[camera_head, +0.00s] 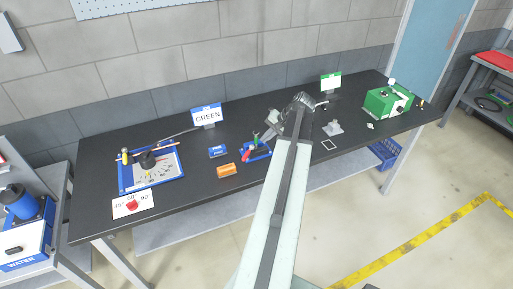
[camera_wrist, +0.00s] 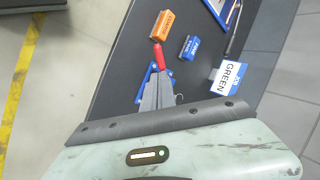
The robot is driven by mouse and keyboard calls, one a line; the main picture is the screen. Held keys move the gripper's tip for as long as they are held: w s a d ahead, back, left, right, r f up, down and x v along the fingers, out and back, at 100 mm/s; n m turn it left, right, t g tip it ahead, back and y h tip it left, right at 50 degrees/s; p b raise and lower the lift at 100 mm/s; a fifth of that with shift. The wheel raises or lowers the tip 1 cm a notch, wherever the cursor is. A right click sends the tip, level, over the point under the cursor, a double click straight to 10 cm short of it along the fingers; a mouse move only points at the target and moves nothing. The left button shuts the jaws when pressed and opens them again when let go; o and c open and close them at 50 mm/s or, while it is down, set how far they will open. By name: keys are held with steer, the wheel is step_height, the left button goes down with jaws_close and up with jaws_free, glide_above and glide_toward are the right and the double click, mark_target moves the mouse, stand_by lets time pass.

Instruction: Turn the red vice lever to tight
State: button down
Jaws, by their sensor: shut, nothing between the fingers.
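The blue vice (camera_head: 258,152) stands on the black bench near its middle, left of my arm. Its red lever (camera_head: 249,157) points toward the bench's left side in the head view. In the wrist view the red lever (camera_wrist: 158,57) shows just beyond my fingertips, and a bit of the blue vice base (camera_wrist: 143,84) shows beside them. My gripper (camera_wrist: 158,74) is shut and empty, and its fingers hide much of the vice. In the head view my gripper (camera_head: 268,126) is by the vice, partly hidden. I cannot tell whether the fingers touch the lever.
An orange box (camera_head: 226,170) and a blue box (camera_head: 217,152) lie left of the vice. Behind them stands a GREEN sign (camera_head: 207,116). A blue-edged dial board (camera_head: 150,168) is further left. A green machine (camera_head: 387,103) stands at the right end.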

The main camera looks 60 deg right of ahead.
mark_target(247, 154)
steer(key=b+x, duration=1)
steer(key=x, duration=0.3)
steer(key=shift+f, duration=0.15)
